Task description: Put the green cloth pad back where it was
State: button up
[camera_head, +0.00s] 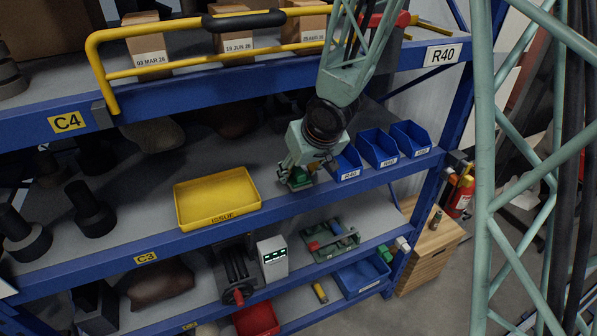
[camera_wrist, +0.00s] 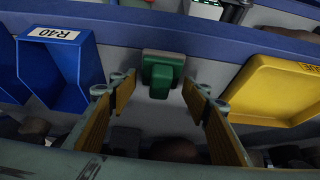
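My gripper (camera_wrist: 160,95) is open in the wrist view, with its two yellow-faced fingers spread apart. A dark green object (camera_wrist: 162,72) shows just past the fingertips and between them, near the blue shelf edge. It has a paler green-grey top; I cannot tell for certain that it is the cloth pad. No finger visibly touches it. In the head view my gripper (camera_head: 298,180) is low over the middle shelf, between the yellow tray and the blue bins. Green shows there too, but the gripper hides most of it.
The yellow ISSUE tray (camera_head: 217,198) stands left of my gripper. Several blue bins, including the R40 bin (camera_head: 347,165), stand to its right. The shelf above has a yellow rail (camera_head: 165,70). Below are a green fixture (camera_head: 330,241) and another blue bin (camera_head: 361,278).

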jog(key=shift+o, duration=0.2)
jog(key=shift+f, duration=0.1)
jog(key=p+v, duration=0.8)
jog(key=v, duration=0.6)
jog(key=shift+p, duration=0.3)
dwell(0.5)
dwell(0.9)
